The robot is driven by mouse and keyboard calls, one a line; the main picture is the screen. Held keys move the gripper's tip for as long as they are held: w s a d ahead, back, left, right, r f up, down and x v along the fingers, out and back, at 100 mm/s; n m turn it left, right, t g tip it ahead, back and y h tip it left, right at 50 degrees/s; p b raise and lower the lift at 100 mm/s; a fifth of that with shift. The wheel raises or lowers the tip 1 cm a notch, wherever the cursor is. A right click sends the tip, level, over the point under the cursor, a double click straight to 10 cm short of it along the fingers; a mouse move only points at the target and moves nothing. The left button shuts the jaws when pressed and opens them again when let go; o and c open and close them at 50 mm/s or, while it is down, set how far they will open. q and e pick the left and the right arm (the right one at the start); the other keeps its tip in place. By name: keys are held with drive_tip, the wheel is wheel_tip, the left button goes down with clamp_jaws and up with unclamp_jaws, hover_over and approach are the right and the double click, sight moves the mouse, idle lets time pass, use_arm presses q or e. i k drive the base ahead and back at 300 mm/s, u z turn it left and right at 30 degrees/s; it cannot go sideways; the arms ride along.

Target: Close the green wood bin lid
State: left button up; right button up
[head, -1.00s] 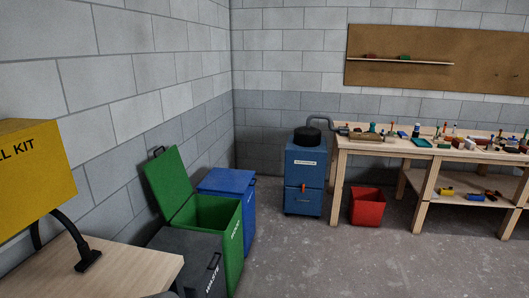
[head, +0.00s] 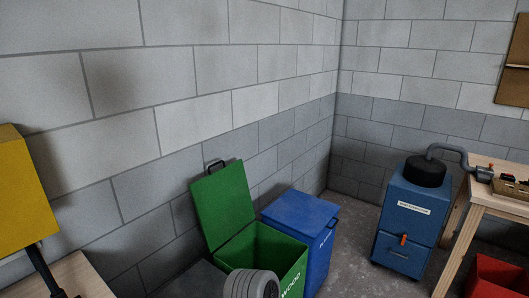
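The green wood bin (head: 288,263), with "WOOD" in white on its front, stands by the left wall in the head view. Its green lid (head: 222,205) is open, tilted up and back toward the wall, with a black handle (head: 215,166) at its top edge. The bin's opening faces up, and its lower front is cut off by the frame. A light grey ribbed part of my arm (head: 250,284) shows at the bottom edge and covers part of the bin. Neither gripper shows.
A blue bin (head: 300,215) with a shut lid stands right beside the green one. A dark grey bin (head: 190,282) is on its near side. A wooden table (head: 75,277) and yellow box (head: 22,190) are at left. A blue cabinet (head: 405,222) and workbench (head: 490,200) stand right; floor (head: 350,270) between is clear.

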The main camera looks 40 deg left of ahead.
sight(223, 201)
drive_tip(key=i, duration=2.35)
drive_tip(key=u, duration=3.9)
drive_tip(key=i, duration=0.5)
drive_tip(key=u, duration=0.05)
